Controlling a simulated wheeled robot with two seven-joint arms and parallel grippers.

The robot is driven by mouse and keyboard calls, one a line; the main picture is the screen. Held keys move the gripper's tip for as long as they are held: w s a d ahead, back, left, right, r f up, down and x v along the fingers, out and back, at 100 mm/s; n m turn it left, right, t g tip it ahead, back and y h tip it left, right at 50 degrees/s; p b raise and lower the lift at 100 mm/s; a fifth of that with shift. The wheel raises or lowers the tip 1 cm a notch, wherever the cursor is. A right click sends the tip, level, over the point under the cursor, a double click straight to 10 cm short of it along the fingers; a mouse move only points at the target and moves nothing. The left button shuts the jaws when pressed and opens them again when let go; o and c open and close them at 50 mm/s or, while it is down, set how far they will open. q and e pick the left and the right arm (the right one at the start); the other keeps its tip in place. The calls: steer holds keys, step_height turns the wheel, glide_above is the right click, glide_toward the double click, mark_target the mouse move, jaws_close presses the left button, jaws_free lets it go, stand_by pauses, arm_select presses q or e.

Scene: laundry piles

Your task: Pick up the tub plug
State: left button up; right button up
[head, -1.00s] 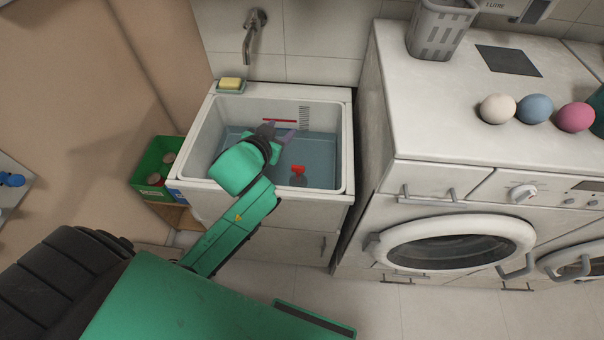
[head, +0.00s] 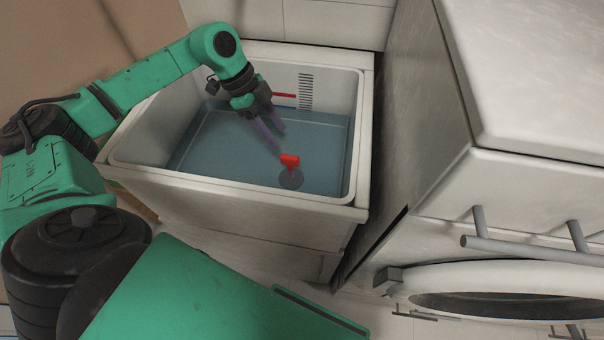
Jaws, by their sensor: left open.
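The tub plug (head: 290,161) has a red top and a dark round base, and sits on the bottom of the white tub (head: 362,190) near its front right, under bluish water (head: 220,150). My left gripper (head: 277,138) reaches over the tub from the left. Its purple-grey fingers are open, point down and toward the plug, and stand just behind and to the left of it. They look apart from the plug; their exact height over the water is hard to tell. My right gripper is not in view.
A red line and a ribbed strip (head: 305,90) mark the tub's back wall. The tub's raised rim surrounds the plug. A white washing machine (head: 540,150) with protruding handles stands close on the right. Tiled wall (head: 335,20) rises behind.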

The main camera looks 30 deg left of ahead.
mark_target(291, 164)
arm_select(q)
steer(key=f, duration=0.1)
steer(key=s+d+f, duration=0.1)
steer(key=f, duration=0.1)
steer(key=d+f+p, duration=0.1)
steer(key=f, duration=0.1)
steer(key=shift+s+f, duration=0.15)
steer(key=shift+f, duration=0.05)
steer(key=x, duration=0.7)
steer(key=shift+f+p, duration=0.15)
steer(key=shift+p, duration=0.2)
steer(key=shift+d+f, duration=0.2)
steer(key=shift+f, duration=0.25)
jaws_close()
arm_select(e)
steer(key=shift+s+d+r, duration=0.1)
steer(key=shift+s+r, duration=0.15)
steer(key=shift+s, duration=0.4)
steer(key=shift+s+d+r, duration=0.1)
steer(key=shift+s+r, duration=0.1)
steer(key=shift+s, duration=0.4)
